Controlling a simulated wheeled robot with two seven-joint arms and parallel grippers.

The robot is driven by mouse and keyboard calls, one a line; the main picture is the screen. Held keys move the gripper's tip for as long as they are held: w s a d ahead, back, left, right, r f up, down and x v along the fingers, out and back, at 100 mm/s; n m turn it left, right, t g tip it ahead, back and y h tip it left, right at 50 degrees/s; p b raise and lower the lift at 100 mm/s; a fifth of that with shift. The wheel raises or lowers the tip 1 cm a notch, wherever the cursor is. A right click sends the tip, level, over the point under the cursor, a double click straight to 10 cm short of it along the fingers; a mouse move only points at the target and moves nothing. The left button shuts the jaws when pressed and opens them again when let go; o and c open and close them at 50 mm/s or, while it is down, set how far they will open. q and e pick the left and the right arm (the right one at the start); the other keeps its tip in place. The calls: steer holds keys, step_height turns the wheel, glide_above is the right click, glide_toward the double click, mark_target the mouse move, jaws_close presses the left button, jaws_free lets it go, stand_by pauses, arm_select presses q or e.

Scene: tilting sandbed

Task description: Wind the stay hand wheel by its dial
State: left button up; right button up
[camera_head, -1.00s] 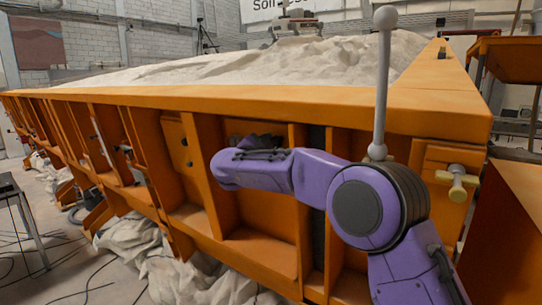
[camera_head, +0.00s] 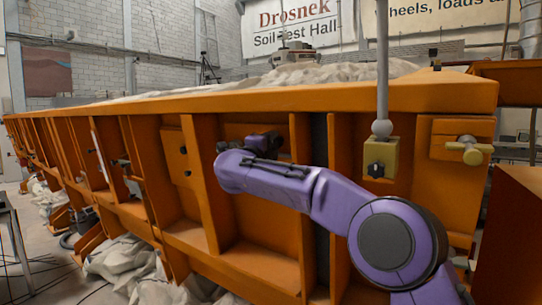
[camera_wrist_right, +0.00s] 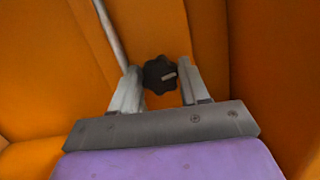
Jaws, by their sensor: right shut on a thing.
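In the right wrist view a black lobed hand wheel (camera_wrist_right: 160,75) with a small pale mark on its face sits between my two grey fingers. My right gripper (camera_wrist_right: 158,79) is shut on it, with a finger on each side. In the head view my right gripper (camera_head: 264,144) is small and dark at the end of my purple arm, against the orange side of the sandbed (camera_head: 300,100). The wheel cannot be made out there. My left gripper is not in view.
A yellow block (camera_head: 388,152) with a black knob stands under a grey rod (camera_head: 382,60) right of my arm. A yellow and grey handle (camera_head: 466,151) sits further right. Orange ribs line the sandbed side. Crumpled pale sheeting (camera_head: 130,262) lies on the floor.

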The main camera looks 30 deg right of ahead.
steer(key=shift+f+m+b, duration=0.2)
steer(key=shift+m+b, duration=0.5)
steer(key=shift+m, duration=0.3)
steer(key=o, duration=1.1)
steer(key=shift+r, duration=0.1)
steer(key=shift+c, duration=0.2)
steer(key=b+v, duration=0.3)
steer(key=v, duration=0.7)
steer(key=shift+a+b, duration=0.25)
steer(key=shift+b, duration=0.15)
steer(key=shift+s, duration=0.1)
